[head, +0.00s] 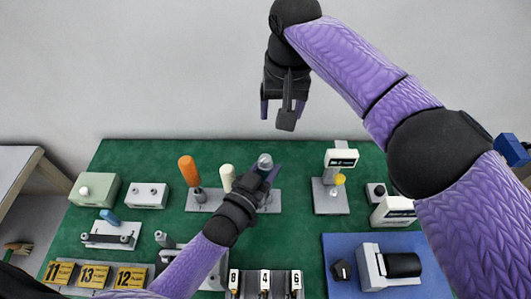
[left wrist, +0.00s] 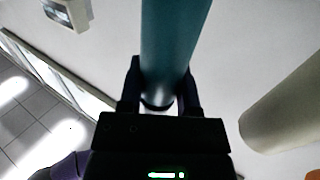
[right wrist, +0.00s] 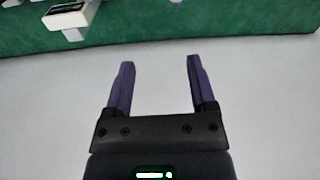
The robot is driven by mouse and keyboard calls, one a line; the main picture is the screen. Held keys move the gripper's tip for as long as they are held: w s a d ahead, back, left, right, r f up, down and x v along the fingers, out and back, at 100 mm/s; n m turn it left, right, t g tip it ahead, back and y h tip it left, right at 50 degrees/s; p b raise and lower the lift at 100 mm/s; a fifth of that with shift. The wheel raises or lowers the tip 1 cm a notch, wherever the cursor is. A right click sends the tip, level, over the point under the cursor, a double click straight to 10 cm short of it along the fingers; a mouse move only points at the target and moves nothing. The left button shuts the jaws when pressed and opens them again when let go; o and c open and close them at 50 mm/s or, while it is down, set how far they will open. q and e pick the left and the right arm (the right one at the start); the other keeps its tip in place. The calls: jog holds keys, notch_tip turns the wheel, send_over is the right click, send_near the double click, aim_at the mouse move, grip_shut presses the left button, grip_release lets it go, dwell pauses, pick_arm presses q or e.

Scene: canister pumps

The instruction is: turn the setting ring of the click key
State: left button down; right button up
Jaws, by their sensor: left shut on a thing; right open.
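A rack plate (head: 207,203) at the back middle of the green table holds upright handled tools: one orange (head: 188,170), one cream (head: 227,177), and one whose grey-teal end (head: 265,160) shows above my left gripper. My left gripper (head: 262,173) is shut on this third tool; in the left wrist view its teal handle (left wrist: 172,50) stands between the fingers. The cream handle (left wrist: 285,115) is beside it, apart. I cannot make out a setting ring, and the tool's lower part is hidden by my gripper. My right gripper (head: 285,113) is open and empty, raised beyond the table's back edge.
A stand with a display (head: 341,158) and yellow knob is right of the rack. A blue mat (head: 342,290) with a black-and-white device lies front right. Yellow numbered blocks (head: 95,275), a numbered holder (head: 265,284) and grey boxes (head: 148,195) stand left and front.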

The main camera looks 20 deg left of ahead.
aim_at(267, 158)
jog(key=shift+n+g+h, duration=0.4)
jog(key=shift+n, duration=0.1)
jog(key=s+f, duration=0.1)
jog(key=f, duration=0.2)
jog(key=s+a+f, duration=0.1)
jog(key=f, duration=0.3)
jog(key=s+f, duration=0.1)
jog(key=f, duration=0.2)
jog(key=shift+a+f, duration=0.3)
jog(key=shift+a, duration=0.1)
grip_shut()
